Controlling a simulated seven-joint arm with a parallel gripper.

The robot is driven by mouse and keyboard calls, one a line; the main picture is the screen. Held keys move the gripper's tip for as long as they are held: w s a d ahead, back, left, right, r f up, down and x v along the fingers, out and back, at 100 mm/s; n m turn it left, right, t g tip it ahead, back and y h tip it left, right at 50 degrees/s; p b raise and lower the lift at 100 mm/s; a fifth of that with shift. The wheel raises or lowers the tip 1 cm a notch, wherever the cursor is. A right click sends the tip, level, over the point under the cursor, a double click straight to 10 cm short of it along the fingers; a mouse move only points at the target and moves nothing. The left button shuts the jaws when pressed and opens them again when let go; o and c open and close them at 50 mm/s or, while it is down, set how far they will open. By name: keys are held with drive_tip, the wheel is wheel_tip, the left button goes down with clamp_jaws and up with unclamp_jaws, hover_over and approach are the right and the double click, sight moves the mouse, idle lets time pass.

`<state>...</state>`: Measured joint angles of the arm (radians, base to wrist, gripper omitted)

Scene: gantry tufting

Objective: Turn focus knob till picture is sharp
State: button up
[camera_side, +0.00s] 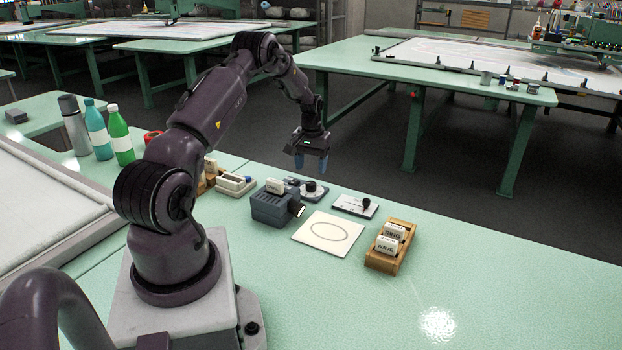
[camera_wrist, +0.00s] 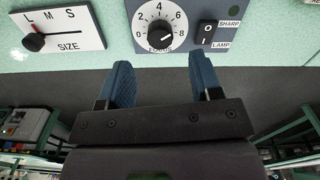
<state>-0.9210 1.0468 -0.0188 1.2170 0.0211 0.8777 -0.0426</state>
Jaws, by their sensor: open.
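The focus knob (camera_wrist: 160,33) is black, on a round white dial numbered 0 to 8, with its white mark toward the lower right, near 8. In the side view its panel (camera_side: 292,181) lies behind the grey projector (camera_side: 272,208). My gripper (camera_side: 311,166) is open and empty above and beyond this panel. In the wrist view my blue fingers (camera_wrist: 164,78) are apart, below the dial and not touching it. A pale screen (camera_side: 321,243) shows a grey ring outline (camera_side: 330,222); its sharpness is too small to judge.
A LAMP switch (camera_wrist: 207,35) sits right of the dial. A SIZE panel (camera_wrist: 58,28) with a black knob is left of it. A wooden rack (camera_side: 378,262) holds RING and WAVE blocks. Bottles (camera_side: 120,136) stand at left. The table's right front is clear.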

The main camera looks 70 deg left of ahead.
sight(311, 183)
wheel_tip(311, 183, up, 7)
idle(0.3)
drive_tip(key=s+d+r+m, duration=0.1)
drive_tip(key=d+r+m, duration=0.1)
drive_tip(key=d+r, duration=0.75)
drive_tip(key=s+d+r+m, duration=0.2)
drive_tip(key=d+r+m, duration=0.15)
drive_tip(key=d, duration=1.15)
drive_tip(key=s+d+r+m+t, duration=0.2)
drive_tip(key=s+d+r, duration=0.1)
drive_tip(key=d, duration=0.5)
drive_tip(key=s+d+r+m+t, duration=0.3)
drive_tip(key=s+d, duration=0.3)
drive_tip(key=d, duration=0.2)
drive_tip(key=shift+s+d+r+t, duration=0.2)
drive_tip(key=shift+d+r+t, duration=0.15)
drive_tip(key=shift+r, duration=0.45)
